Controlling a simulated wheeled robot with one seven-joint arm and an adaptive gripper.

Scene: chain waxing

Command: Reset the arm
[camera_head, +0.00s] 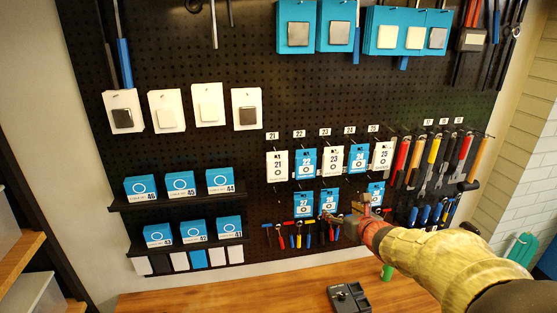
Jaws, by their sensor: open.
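My arm (445,262) reaches in from the lower right, in front of the pegboard. My gripper (348,212) is at its end, open, near the lower row of hanging tags. I see nothing held between its fingers, though they are small in this view. It overlaps the hanging tools and blue tags behind it, and I cannot tell how far it is from them. A blue tag marked 27 (304,204) hangs to its left. Part of another blue tag (376,192) shows just above it.
A wooden bench (200,301) runs below, mostly clear, with a black tray (349,298) and a green object (387,272). Wooden shelving (22,250) stands at left.

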